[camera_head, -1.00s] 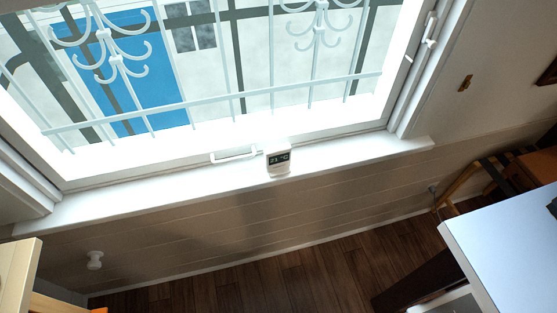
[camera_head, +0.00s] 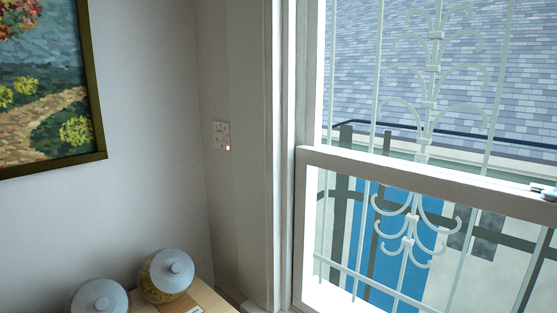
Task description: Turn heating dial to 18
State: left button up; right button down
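No heating dial or temperature display can be made out in the head view now. A small pale wall plate (camera_head: 221,135) with several dark marks and a bright spot at its lower right is on the narrow wall left of the window. It is too small to tell what it is. Neither of my grippers is in view.
A framed painting (camera_head: 101,110) hangs at the left. Two lidded jars, one on a wooden surface (camera_head: 208,299), stand at the bottom: one jar (camera_head: 168,276) and another (camera_head: 99,298) cut by the edge. A barred window (camera_head: 426,176) fills the right.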

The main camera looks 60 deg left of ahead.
aim_at(218, 136)
jog(key=u, duration=2.2)
